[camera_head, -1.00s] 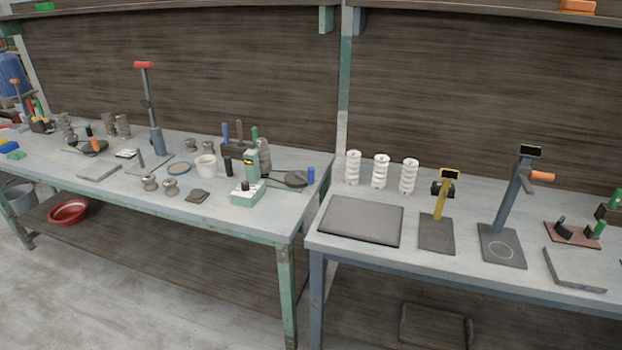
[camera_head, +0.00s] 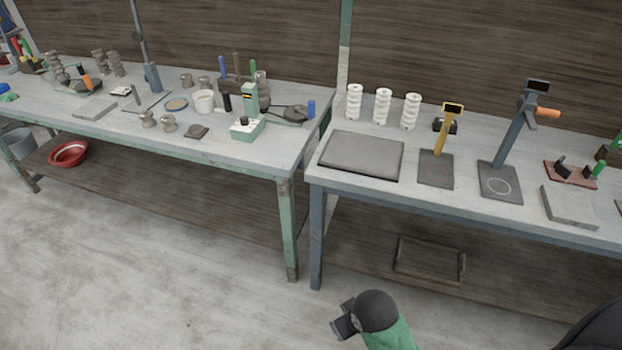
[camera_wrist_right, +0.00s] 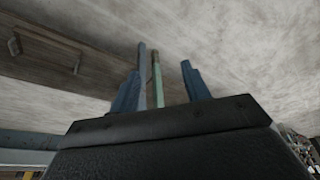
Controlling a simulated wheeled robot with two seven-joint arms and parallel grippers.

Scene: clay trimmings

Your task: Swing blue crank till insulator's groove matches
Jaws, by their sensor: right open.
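A small upright blue handle (camera_head: 311,108), which looks like the crank grip, stands by a dark round disc (camera_head: 290,113) at the right end of the left bench. A grey-brown ribbed insulator (camera_head: 262,84) stands behind that disc, partly hidden by a green device (camera_head: 248,116). Its groove is too small to judge. My right gripper (camera_wrist_right: 163,75) shows in the right wrist view with its two blue fingers apart, empty, over the floor and bench legs. It is well away from the handle. My left gripper is in neither view.
Several white ribbed insulators (camera_head: 382,106), a dark flat mat (camera_head: 361,155), a yellow stand (camera_head: 446,130) and a blue-grey stand with an orange handle (camera_head: 512,135) occupy the right bench. A gap separates the benches.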

